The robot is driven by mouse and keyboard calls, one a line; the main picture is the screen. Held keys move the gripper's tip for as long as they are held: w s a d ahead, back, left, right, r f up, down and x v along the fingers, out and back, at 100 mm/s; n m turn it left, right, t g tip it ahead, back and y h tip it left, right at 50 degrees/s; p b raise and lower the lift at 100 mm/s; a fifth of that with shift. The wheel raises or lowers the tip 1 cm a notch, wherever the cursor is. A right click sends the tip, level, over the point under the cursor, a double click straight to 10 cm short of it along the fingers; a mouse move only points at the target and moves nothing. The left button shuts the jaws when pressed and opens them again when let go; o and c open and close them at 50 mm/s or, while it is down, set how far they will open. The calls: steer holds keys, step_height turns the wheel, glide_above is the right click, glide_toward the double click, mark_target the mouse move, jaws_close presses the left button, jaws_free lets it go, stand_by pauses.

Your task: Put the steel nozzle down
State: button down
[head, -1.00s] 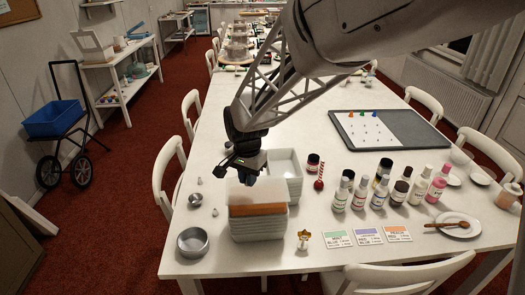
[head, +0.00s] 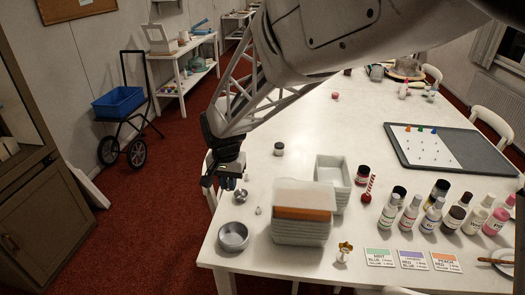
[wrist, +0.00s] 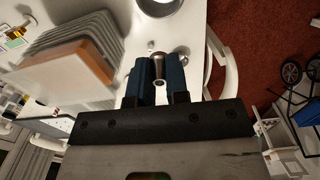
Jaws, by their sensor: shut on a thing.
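The steel nozzle (wrist: 159,66) is a small grey metal cone with a round open end, between the two blue fingers of my gripper (wrist: 160,80) in the wrist view. My gripper is shut on it. In the head view, my gripper (head: 226,184) is near the table's left edge, just behind and left of a small steel cup (head: 240,196). The nozzle cannot be made out there. Whether it touches the table is unclear.
A steel bowl (head: 233,237) stands at the table's front left corner, with a small pale tip (head: 258,210) behind it. A stack of white tubs (head: 300,230) with an orange-brown piece stands to the right.

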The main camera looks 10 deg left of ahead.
glide_above(234, 240)
step_height(234, 240, down, 11)
steer(key=shift+d+f, duration=0.1)
steer(key=shift+f, duration=0.1)
stand_by(0.5)
steer(key=shift+f, duration=5.3)
steer(key=c, duration=1)
jaws_free()
steer(key=shift+c, duration=0.2)
